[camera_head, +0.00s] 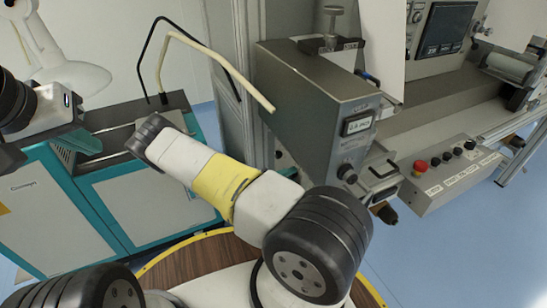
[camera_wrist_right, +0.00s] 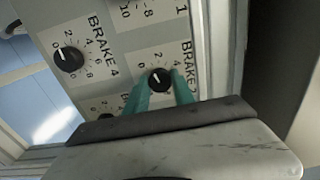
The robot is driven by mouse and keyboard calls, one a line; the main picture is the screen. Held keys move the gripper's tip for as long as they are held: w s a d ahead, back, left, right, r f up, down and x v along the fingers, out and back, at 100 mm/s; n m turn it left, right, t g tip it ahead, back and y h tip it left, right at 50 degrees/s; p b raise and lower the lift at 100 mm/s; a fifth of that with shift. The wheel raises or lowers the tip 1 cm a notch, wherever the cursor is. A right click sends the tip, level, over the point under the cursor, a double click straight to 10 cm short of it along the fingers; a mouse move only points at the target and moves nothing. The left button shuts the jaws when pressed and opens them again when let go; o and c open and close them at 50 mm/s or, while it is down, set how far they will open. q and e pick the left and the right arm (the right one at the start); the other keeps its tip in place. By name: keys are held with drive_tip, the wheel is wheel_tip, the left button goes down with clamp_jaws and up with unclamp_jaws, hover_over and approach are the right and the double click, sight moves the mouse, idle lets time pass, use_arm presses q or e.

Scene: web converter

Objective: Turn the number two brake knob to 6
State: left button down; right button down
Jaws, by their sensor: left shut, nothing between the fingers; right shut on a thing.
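The teal fingers of my right gripper (camera_wrist_right: 160,93) are shut on the knob, one on each side. In the head view I cannot make out the right gripper or the knob panel. My left gripper (camera_head: 80,143) is shut and empty at the far left, above a teal cabinet.
The BRAKE 4 knob (camera_wrist_right: 69,57) is left of the held one, pointing near 0; another knob (camera_wrist_right: 105,117) is partly hidden. In the head view, a grey machine box (camera_head: 320,105) stands beyond my right arm. A control box with a red button (camera_head: 421,166) is at right.

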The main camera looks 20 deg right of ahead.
drive_tip(key=m, duration=2.6)
drive_tip(key=shift+w+a+f, duration=0.1)
drive_tip(key=shift+f, duration=0.05)
idle(0.4)
drive_tip(key=c, duration=1.1)
unclamp_jaws()
drive_tip(key=shift+o, duration=0.2)
